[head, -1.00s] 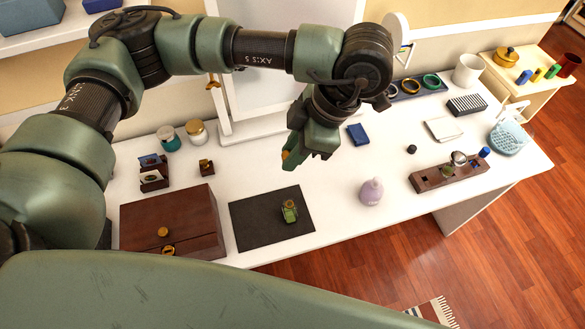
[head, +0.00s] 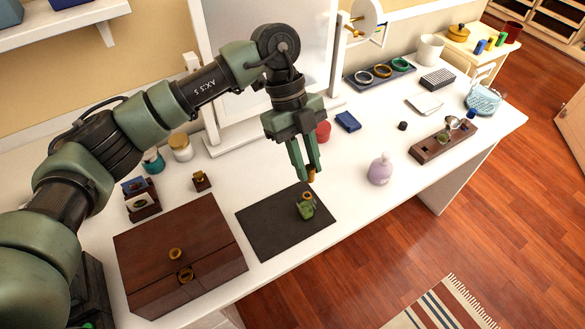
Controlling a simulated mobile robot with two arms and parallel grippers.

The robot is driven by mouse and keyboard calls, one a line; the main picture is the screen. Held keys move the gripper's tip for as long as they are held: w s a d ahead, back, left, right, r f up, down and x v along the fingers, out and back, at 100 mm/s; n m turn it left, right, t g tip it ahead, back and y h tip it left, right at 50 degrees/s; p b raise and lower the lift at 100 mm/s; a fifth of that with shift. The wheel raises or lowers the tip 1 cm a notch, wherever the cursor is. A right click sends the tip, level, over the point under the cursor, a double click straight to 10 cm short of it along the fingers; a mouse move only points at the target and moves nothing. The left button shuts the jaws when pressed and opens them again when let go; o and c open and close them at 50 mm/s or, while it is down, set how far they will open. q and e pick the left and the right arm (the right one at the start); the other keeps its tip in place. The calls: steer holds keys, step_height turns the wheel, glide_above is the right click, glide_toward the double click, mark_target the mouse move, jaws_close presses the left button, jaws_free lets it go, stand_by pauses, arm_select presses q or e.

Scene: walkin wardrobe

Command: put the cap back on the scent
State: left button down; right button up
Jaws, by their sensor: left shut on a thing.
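The scent is a small green bottle (head: 307,211) with a gold neck, standing on the dark mat (head: 268,229) near the table's front edge. My left gripper (head: 308,173) points down and is shut on the small gold cap (head: 311,177), which shows at its fingertips. The cap is apart from the bottle, a little above it in the picture. The gripper fingers hide part of the cap. My right gripper is not in view.
A brown wooden box (head: 215,235) stands left of the mat. A lavender bottle (head: 380,169) stands to its right, and a wooden holder (head: 443,141) farther right. A mirror (head: 235,30) rises behind my gripper.

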arm_select(q)
steer(key=shift+w+a+f+n, duration=0.1)
steer(key=shift+a+f+n, duration=0.05)
steer(key=shift+f+n, duration=0.3)
steer(key=shift+w+f+n+t+b, duration=0.1)
steer(key=shift+f+n+t+b, duration=0.3)
steer(key=shift+f+b, duration=0.45)
step_height(320, 180, down, 2)
steer(key=shift+f+b, duration=0.25)
steer(key=shift+b, duration=0.8)
steer(key=shift+f+b, duration=0.55)
steer(key=shift+f, duration=0.55)
steer(key=shift+p, duration=0.3)
